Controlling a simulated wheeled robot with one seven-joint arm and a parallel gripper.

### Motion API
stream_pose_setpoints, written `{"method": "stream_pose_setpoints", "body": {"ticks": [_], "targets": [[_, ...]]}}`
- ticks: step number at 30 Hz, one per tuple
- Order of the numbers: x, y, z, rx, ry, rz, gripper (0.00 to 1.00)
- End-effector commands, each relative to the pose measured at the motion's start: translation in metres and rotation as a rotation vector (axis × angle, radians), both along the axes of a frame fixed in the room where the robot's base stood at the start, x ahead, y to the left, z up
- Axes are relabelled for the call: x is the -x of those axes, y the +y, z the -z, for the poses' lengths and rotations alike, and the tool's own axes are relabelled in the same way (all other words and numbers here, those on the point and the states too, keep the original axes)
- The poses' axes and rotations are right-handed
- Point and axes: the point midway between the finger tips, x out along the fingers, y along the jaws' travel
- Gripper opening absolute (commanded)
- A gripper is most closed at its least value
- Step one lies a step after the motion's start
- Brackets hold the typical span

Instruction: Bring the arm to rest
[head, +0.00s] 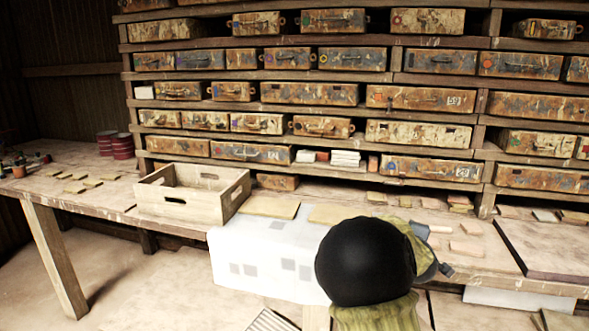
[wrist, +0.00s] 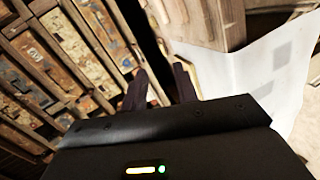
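My gripper shows in the wrist view (wrist: 161,84), with its two dark fingers apart and nothing visible between them. Beyond the fingers, the view is tilted, with shelf drawers on the left and a white sheet on the right. In the head view, my arm rises at the lower right of centre, its round black joint (head: 365,262) in front of the workbench edge. The arm hides most of the gripper there.
A wooden crate (head: 180,207) stands on the workbench (head: 85,207). A white sheet with grey squares (head: 262,262) hangs over the front edge, left of my arm. Shelves of worn drawers (head: 310,93) fill the back. Flat tiles (head: 270,207) lie near the edge; red tins (head: 122,146) stand at left.

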Motion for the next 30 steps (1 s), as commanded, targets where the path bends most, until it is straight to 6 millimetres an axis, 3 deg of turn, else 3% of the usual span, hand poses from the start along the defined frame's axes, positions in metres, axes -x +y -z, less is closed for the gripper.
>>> {"method": "stream_pose_setpoints", "body": {"ticks": [8, 11, 18, 24, 30], "targets": [[0.042, 0.003, 0.045, -0.285, 0.091, 0.145, 0.3], [0.068, 0.012, 0.066, -0.429, 0.146, 0.22, 0.3], [0.161, 0.063, 0.111, -0.815, 0.34, 0.455, 0.3], [0.232, 0.109, 0.125, -0.986, 0.493, 0.606, 0.3], [0.287, 0.138, 0.13, -1.056, 0.598, 0.718, 0.3]]}}
